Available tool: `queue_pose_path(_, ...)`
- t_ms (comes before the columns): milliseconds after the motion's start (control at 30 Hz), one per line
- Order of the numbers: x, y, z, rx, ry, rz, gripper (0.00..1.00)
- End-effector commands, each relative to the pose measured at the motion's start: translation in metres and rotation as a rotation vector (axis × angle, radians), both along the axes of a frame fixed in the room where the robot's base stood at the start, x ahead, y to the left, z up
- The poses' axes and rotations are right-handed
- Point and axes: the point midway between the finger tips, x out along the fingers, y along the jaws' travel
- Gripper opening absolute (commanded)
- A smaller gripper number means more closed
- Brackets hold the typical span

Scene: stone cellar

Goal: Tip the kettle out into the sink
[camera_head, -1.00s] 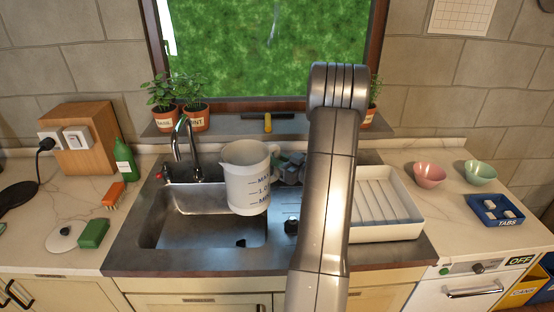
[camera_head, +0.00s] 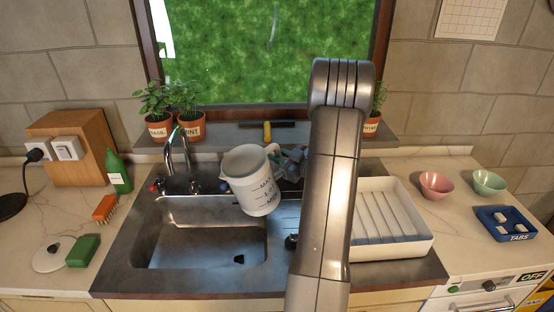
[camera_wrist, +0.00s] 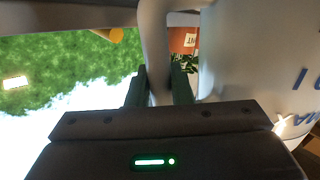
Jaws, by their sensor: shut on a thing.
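The white kettle (camera_head: 257,190) is a jug-like vessel with blue level marks. It hangs above the right part of the sink basin (camera_head: 180,248), its top leaning to the left and its spout on the left. I cannot see any liquid leaving it. My gripper (camera_head: 290,163) is at the kettle's right side, partly hidden behind my arm. In the wrist view, my gripper (camera_wrist: 160,88) is shut on the kettle's pale handle (camera_wrist: 154,45), with the kettle's wall (camera_wrist: 260,60) at the right.
The tap (camera_head: 178,150) stands behind the basin, left of the kettle. Potted herbs (camera_head: 190,126) line the sill. A white drying rack (camera_head: 390,245) is to the right. A green bottle (camera_head: 118,171), a brush (camera_head: 104,209) and a sponge (camera_head: 83,251) lie left. The basin looks empty.

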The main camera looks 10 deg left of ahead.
Motion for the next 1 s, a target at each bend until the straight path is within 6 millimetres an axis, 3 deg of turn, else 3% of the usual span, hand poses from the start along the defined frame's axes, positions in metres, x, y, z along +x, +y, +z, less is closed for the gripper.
queue_pose_path(267, 0.0, 0.001, 0.011, -0.162, -0.201, 0.0, 0.0)
queue_pose_path(1000, -0.015, 0.013, 0.03, -0.342, -0.415, -0.001, 0.0)
